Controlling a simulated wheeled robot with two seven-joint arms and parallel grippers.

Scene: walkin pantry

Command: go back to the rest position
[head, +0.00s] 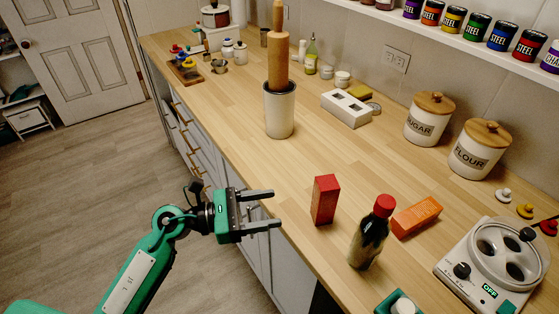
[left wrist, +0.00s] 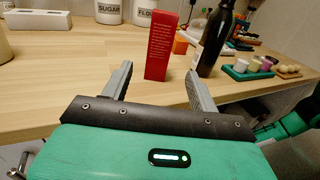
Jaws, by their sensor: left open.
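My left gripper (head: 277,209) is open and empty, near the front edge of the wooden counter (head: 285,174). In the left wrist view its two fingers (left wrist: 158,85) are spread wide, with a red box (left wrist: 162,47) standing beyond the gap between them. In the head view the red box (head: 325,199) stands upright on the counter, to the right of the fingertips and apart from them. My right gripper is not in view.
A dark bottle with a red cap (head: 370,235) and an orange box (head: 416,216) are right of the red box. A rolling pin stands in a white crock (head: 279,112) further back. Sugar (head: 429,119) and flour (head: 480,150) canisters line the wall. Open floor (head: 85,180) lies left.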

